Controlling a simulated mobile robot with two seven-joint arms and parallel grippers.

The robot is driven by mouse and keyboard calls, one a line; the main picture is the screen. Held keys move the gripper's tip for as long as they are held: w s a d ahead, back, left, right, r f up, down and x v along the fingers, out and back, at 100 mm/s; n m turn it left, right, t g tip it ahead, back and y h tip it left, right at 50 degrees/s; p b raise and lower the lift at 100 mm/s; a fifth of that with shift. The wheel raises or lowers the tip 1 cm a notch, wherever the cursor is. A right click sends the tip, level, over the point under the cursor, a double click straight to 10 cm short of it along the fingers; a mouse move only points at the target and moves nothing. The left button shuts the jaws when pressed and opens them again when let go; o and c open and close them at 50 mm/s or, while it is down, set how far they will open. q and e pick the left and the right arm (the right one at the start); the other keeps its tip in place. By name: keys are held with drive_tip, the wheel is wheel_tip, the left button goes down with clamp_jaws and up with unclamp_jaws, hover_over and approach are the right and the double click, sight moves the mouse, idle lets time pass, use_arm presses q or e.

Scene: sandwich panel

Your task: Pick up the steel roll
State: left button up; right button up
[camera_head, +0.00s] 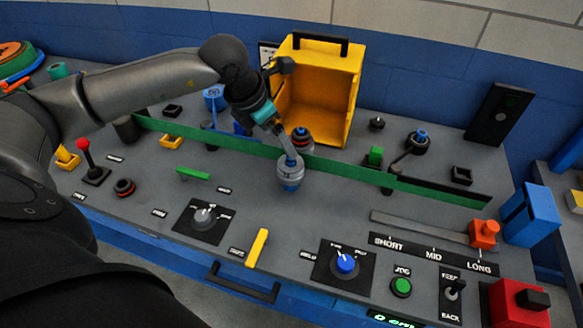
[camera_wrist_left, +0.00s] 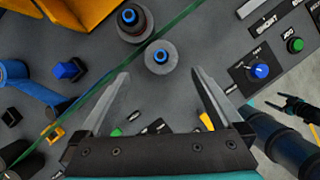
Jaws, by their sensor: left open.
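The steel roll (camera_head: 290,173) is a short grey cylinder standing on the grey panel in front of the green strip. In the left wrist view the steel roll (camera_wrist_left: 161,69) shows from above with a blue core. My left gripper (camera_head: 288,153) reaches down to it from above. In the left wrist view my left gripper (camera_wrist_left: 160,73) is open, its two fingers to either side of the roll's near edge; contact cannot be told. A dark claw-like shape, probably my right gripper (camera_wrist_left: 297,108), shows small at the right; its opening is unclear.
The green strip (camera_head: 350,172) crosses the panel. A dial (camera_head: 203,217), yellow handle (camera_head: 257,247) and blue knob (camera_head: 346,263) lie in front. Bare panel surrounds the roll's front.

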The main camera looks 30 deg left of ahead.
sight(291, 162)
use_arm(q)
drive_tip(key=x, duration=0.5)
drive_tip(key=shift+w+d+f, duration=0.1)
drive_tip(key=shift+f, duration=0.3)
drive_tip(key=shift+x, duration=2.7)
drive_tip(key=shift+f, duration=0.1)
drive_tip(key=c, duration=1.5)
drive_tip(key=shift+c, duration=0.2)
drive_tip(key=shift+r, duration=0.2)
wheel_tip(291, 162, up, 20)
drive_tip(key=p, duration=0.1)
drive_tip(key=shift+f, duration=0.1)
